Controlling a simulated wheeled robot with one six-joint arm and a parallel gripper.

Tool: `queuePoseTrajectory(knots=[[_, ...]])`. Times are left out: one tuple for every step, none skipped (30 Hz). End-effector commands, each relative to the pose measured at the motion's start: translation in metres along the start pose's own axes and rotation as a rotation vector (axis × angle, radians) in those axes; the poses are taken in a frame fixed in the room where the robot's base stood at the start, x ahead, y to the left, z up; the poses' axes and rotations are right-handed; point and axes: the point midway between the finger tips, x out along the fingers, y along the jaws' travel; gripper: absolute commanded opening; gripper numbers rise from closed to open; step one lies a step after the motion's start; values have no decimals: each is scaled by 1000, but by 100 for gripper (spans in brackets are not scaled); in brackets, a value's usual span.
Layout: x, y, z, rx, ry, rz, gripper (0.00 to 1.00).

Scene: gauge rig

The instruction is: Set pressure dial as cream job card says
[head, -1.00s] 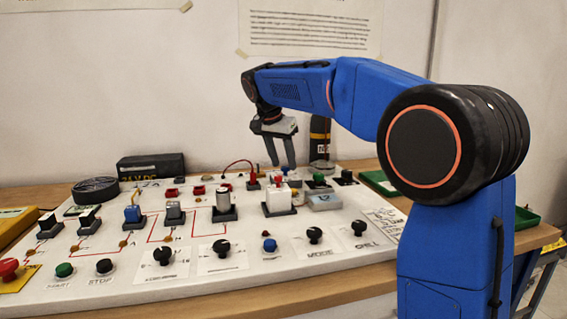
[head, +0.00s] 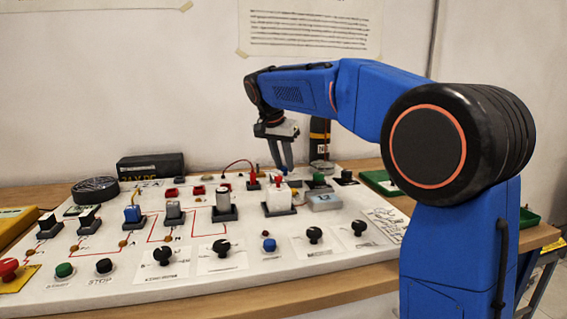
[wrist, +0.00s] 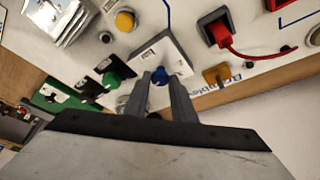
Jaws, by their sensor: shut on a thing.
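My gripper (head: 281,167) points down at the back of the white panel, behind a white block with a red top. In the wrist view my gripper (wrist: 161,76) is shut on a small blue knob (wrist: 158,73), one finger on each side. The knob stands on a white plate (wrist: 172,44) with small markings too blurred to read. Whether this knob is the pressure dial cannot be read. A white card with handwriting (head: 387,222) lies at the panel's right; its text is unreadable and I cannot tell if it is the cream job card.
A red plug (wrist: 217,29) with a looping red lead is beside the knob. A dark cylinder (head: 320,130) stands behind my gripper. Several black knobs, including one (head: 314,235), line the panel's front.

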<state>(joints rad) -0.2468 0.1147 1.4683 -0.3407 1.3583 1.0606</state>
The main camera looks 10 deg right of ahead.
Motion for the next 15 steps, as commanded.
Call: queuePoseTrajectory(knots=[[-1, 1, 0, -18, 0, -9, 1], [-1, 1, 0, -34, 0, -16, 1], [-1, 1, 0, -55, 0, -25, 1], [-1, 2, 0, -74, 0, -32, 1], [-1, 2, 0, -94, 0, -40, 1], [0, 2, 0, -122, 0, -52, 1], [0, 2, 0, -144, 0, -60, 1], [0, 3, 0, -165, -1, -70, 1], [0, 3, 0, -196, 0, -83, 1], [-1, 4, -1, -218, 1, -92, 1], [-1, 4, -1, -240, 0, -102, 1], [0, 4, -1, -270, 0, -115, 1], [0, 4, -1, -293, 1, -123, 1], [0, 5, -1, -314, 0, -131, 1], [0, 5, -1, -343, -1, -144, 1]])
